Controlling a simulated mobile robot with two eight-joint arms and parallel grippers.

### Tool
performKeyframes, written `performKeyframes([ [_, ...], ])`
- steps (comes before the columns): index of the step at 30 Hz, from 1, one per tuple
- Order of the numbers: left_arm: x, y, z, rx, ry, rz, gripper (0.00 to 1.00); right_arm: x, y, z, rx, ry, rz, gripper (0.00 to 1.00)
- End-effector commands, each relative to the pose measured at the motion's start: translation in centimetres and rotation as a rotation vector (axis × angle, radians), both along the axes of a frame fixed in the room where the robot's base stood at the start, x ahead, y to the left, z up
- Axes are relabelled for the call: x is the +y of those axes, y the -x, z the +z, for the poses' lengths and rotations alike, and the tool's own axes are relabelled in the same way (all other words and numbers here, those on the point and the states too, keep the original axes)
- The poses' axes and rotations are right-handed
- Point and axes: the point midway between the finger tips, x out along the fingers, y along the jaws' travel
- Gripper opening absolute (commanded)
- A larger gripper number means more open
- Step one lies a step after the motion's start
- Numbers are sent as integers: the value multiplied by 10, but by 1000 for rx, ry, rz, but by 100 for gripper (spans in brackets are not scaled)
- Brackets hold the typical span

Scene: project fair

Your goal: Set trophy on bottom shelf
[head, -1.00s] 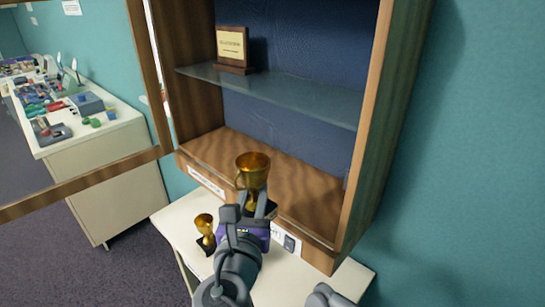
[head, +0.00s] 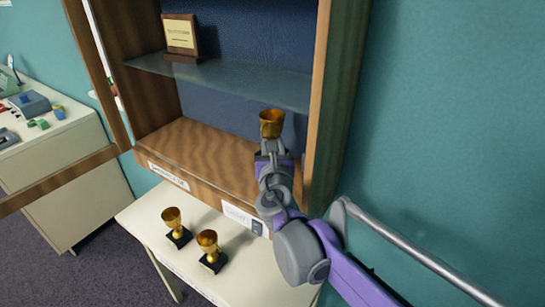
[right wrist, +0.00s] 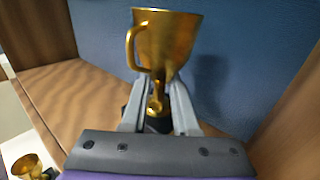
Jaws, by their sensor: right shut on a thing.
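My right gripper (head: 271,148) is shut on a gold trophy cup (head: 271,123), gripping it by the stem. The trophy is upright in the right part of the cabinet's lower compartment, below the glass shelf. In the right wrist view the trophy (right wrist: 168,42) stands between the fingers (right wrist: 158,105), handle to the left, with its dark base mostly hidden behind them. I cannot tell whether the base touches the wooden bottom shelf (head: 200,155). Two more gold trophies, a left one (head: 173,226) and a right one (head: 210,250), stand on the white table below. My left gripper is out of view.
The glass shelf (head: 225,78) above carries a wooden plaque (head: 180,35). The cabinet's right side wall (head: 322,100) is close to my right gripper. The bottom shelf is bare to the left. An open framed door (head: 60,180) swings out at left.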

Motion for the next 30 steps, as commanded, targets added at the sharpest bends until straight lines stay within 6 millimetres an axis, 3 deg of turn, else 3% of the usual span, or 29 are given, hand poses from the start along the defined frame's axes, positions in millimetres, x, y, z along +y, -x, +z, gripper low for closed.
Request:
performKeyframes([
  [13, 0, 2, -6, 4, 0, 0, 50, 0, 0, -51, 0, 0, -1, 0],
  [26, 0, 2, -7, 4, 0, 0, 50, -1, -2, -58, 0, 0, 0, 0],
  [27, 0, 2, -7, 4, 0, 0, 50, -1, -2, -58, 0, 0, 0, 32],
  [30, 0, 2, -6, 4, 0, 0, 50, -1, -3, -58, 0, 0, 0, 50],
])
